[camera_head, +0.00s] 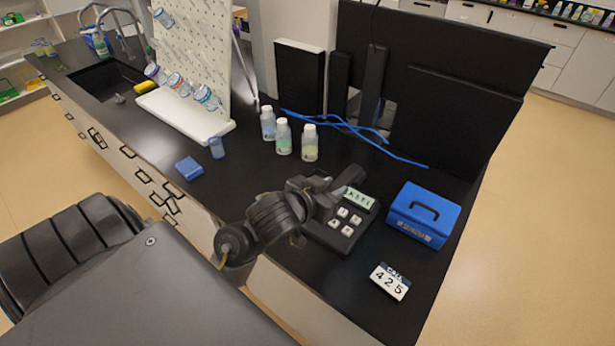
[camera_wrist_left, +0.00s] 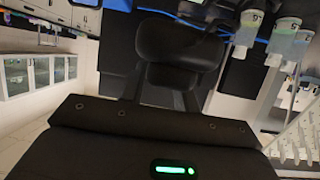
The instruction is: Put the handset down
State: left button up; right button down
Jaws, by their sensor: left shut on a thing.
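My left gripper (camera_head: 320,190) reaches over the counter from the left and is shut on the black handset (camera_head: 350,177). Only part of the handset shows in the head view, beside and over the left back edge of the keypad base (camera_head: 345,222). That base is dark, with several white keys and a pale green display. In the left wrist view the handset (camera_wrist_left: 180,42) is a dark rounded shape just beyond my gripper (camera_wrist_left: 165,88). I cannot tell whether the handset touches the base. My right gripper is not in view.
A blue box with a handle (camera_head: 424,213) stands right of the base. A number card reading 425 (camera_head: 390,282) lies in front. Three capped bottles (camera_head: 283,137) and blue cables (camera_head: 345,125) are behind. A small blue block (camera_head: 188,168) and blue cup (camera_head: 216,148) sit left.

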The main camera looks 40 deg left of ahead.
pick_arm(q)
jog(key=shift+s+a+f+n+y, duration=0.1)
jog(key=shift+s+f+n+y, duration=0.15)
jog(key=shift+s, duration=0.3)
jog(key=shift+s+a, duration=0.1)
jog(key=shift+f, duration=0.1)
jog(key=shift+a+f, duration=0.25)
jog(key=shift+a, duration=0.05)
jog(key=w+a+f+b, duration=0.1)
jog(key=a+f+b, duration=0.1)
jog(key=a+b, duration=0.1)
jog(key=w+a+f+b, duration=0.2)
jog(key=a+f+b, duration=0.1)
jog(key=a, duration=0.1)
jog(key=w+a+f+b, duration=0.2)
jog(key=a+f+b, duration=0.1)
jog(key=b, duration=0.1)
jog(key=shift+w+a, duration=0.2)
jog(key=shift+a, duration=0.15)
jog(key=shift+w+a+f, duration=0.2)
jog(key=shift+a+f, duration=0.05)
jog(key=shift+a, duration=0.1)
jog(key=shift+w+a+f+b, duration=0.15)
jog(key=shift+f+b, duration=0.35)
jog(key=shift+f, duration=0.5)
jog(key=shift+w+a+f+b, duration=0.1)
jog(key=shift+a+f+b, duration=0.1)
jog(key=shift+f+b, duration=0.55)
